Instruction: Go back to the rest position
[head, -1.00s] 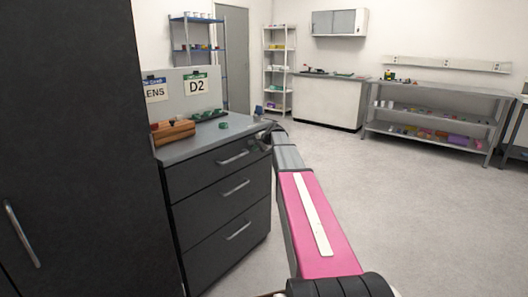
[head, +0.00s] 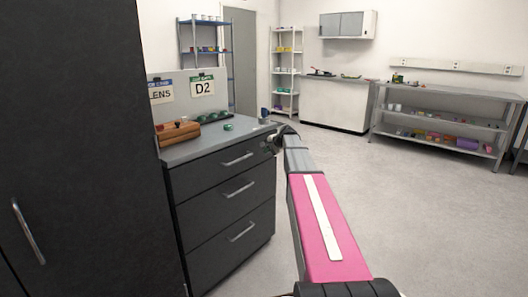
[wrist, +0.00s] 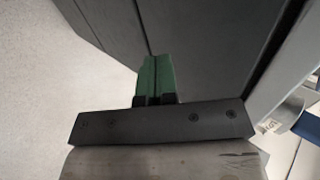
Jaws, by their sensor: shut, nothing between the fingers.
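My arm, with its pink link, reaches forward from the bottom of the head view toward the right end of the drawer cabinet (head: 225,190). My wrist (head: 277,140) is at the cabinet's upper right corner there, and the fingers cannot be made out. In the wrist view my gripper (wrist: 157,65) shows two green fingers pressed together with nothing between them. Dark cabinet faces (wrist: 210,50) fill the area beyond the fingertips. I cannot tell whether the fingers touch the cabinet.
A tall dark cabinet (head: 75,130) stands close on the left. A wooden block (head: 179,132) and a small green round piece (head: 228,127) lie on the grey top. Pale floor (head: 410,210) is open to the right, up to a metal shelf bench (head: 440,90).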

